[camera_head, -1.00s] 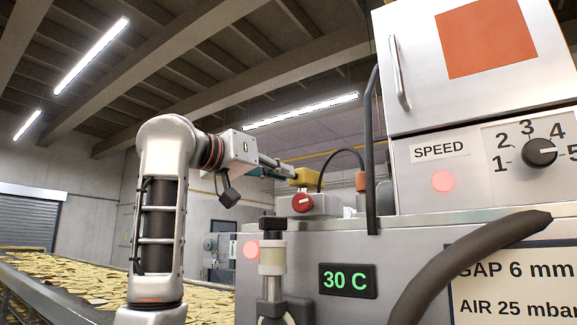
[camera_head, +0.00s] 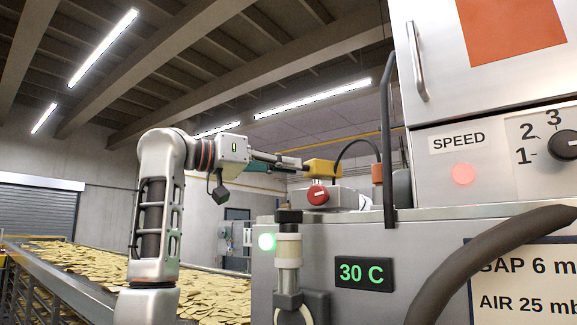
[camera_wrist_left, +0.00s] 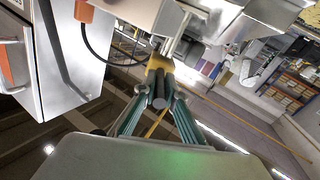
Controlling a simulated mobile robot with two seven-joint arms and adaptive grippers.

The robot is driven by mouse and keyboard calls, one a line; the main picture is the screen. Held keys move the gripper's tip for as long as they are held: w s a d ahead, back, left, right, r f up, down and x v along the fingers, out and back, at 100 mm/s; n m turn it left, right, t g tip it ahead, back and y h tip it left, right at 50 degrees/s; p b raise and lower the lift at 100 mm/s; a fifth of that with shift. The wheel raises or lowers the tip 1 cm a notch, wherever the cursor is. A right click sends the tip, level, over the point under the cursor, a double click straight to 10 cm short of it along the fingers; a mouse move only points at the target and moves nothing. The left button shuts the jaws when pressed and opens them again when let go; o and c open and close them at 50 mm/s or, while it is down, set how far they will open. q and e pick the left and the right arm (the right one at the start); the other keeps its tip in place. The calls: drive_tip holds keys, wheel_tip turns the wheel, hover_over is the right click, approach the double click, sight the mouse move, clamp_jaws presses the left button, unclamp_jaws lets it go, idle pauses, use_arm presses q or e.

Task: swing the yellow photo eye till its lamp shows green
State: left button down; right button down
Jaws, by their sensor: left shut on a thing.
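The yellow photo eye (camera_head: 322,167) is a small block with a black cable, above a red knob at the cabinet's left end. My left gripper (camera_head: 301,165) reaches it from the left and is shut on it. In the left wrist view the photo eye (camera_wrist_left: 157,63) points its dark barrel toward the camera, and the teal fingers of my left gripper (camera_wrist_left: 160,92) close on both sides. My right gripper is not in view.
Another lamp (camera_head: 462,174) under the SPEED label glows red. A display (camera_head: 364,273) reads 30 C. A dark curved hose (camera_head: 480,262) crosses the lower right. A belt of chips (camera_head: 205,300) runs behind my left arm. A thin black post (camera_head: 387,150) stands right of the photo eye.

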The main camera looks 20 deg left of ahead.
use_arm(q)
drive_tip(key=shift+f, duration=0.1)
drive_tip(key=c, duration=2.1)
unclamp_jaws()
drive_tip(key=shift+w+d, duration=0.1)
drive_tip(key=shift+w, duration=0.05)
drive_tip(key=v, duration=1.2)
